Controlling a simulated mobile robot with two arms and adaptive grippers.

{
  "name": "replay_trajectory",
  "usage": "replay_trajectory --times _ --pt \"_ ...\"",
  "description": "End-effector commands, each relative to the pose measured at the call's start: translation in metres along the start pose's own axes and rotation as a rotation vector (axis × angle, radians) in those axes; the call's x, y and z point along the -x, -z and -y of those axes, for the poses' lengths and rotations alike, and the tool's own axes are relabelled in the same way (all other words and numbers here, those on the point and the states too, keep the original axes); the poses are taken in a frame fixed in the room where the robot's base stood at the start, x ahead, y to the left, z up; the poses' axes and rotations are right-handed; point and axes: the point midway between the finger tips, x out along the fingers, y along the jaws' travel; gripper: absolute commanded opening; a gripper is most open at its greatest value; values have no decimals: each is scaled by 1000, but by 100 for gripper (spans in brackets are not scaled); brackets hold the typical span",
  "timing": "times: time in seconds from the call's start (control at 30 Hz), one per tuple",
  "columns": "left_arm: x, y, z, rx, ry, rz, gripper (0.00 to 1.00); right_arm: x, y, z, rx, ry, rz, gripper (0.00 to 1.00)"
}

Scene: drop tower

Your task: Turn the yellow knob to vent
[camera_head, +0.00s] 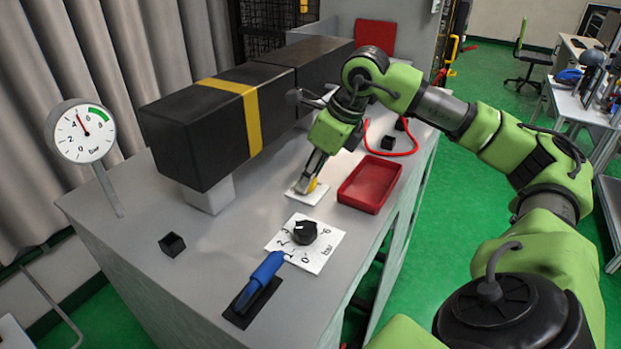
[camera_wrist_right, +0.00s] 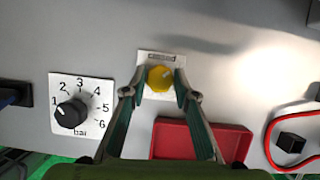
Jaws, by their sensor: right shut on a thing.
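The yellow knob (camera_wrist_right: 160,78) sits on a small white plate (camera_wrist_right: 148,57) with a dark label too small to read. In the head view the yellow knob (camera_head: 312,185) is partly hidden by my right gripper (camera_head: 307,184). My right gripper (camera_wrist_right: 160,85) comes down over the knob with one finger on each side and is shut on it. A pale mark shows on the knob's top in the wrist view. My left gripper is not in view.
A red tray (camera_head: 369,184) lies just right of the knob. A black dial (camera_head: 305,232) on a white scale plate and a blue-handled lever (camera_head: 260,280) stand nearer. A gauge (camera_head: 80,132) stands at left. A large black block (camera_head: 205,125) with a yellow band lies behind.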

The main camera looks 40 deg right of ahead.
Motion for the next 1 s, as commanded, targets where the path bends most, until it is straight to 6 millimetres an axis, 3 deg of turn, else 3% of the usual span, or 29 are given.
replay_trajectory --times 0.6,1.0 --pt "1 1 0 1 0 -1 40 1 -3 -4 -527 218 3 6" --pt "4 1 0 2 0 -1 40 0 -3 -4 -747 309 2 6"
